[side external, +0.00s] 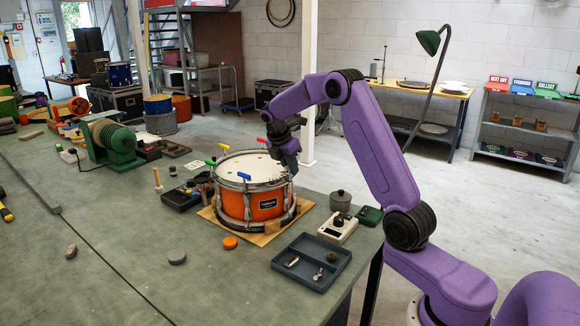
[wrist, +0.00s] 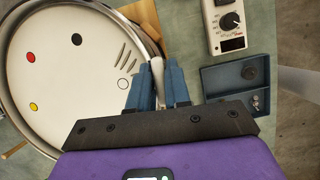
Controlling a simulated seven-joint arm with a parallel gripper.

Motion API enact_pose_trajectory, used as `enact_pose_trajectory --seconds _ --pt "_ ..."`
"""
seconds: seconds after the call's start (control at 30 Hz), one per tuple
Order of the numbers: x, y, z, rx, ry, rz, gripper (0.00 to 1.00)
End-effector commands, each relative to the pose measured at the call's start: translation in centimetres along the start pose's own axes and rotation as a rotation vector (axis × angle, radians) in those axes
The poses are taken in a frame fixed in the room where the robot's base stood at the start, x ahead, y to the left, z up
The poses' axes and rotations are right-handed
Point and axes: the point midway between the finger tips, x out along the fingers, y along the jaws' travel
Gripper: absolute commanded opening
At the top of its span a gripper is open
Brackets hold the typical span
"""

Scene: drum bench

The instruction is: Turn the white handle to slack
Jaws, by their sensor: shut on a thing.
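An orange snare drum (side external: 262,207) with a white head and metal hoops stands on a wooden board on the bench; its head and rim also show in the wrist view (wrist: 80,70). The white handle (wrist: 158,72) is at the drum's right edge in the wrist view, between the two blue fingers. My gripper (wrist: 157,85) is shut on the white handle. In the side view my gripper (side external: 290,160) points down at the drum's right rim, and it hides the handle there. The handle's exact angle is hard to tell.
A dark tray (side external: 311,262) with small metal parts, a white dial box (side external: 337,228) and a grey lidded pot (side external: 340,200) stand close right. The bench front left is mostly clear.

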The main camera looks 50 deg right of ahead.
Motion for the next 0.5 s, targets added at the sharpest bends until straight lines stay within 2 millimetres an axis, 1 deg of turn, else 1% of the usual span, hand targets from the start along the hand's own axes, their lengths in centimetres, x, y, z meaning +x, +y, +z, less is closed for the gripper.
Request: enact_pose_trajectory --seconds 0.2,0.5 --pt "-0.04 0.04 -0.05 -0.034 0.001 0.015 0.00" --pt "-0.03 0.04 -0.06 -0.036 0.001 0.016 0.00"
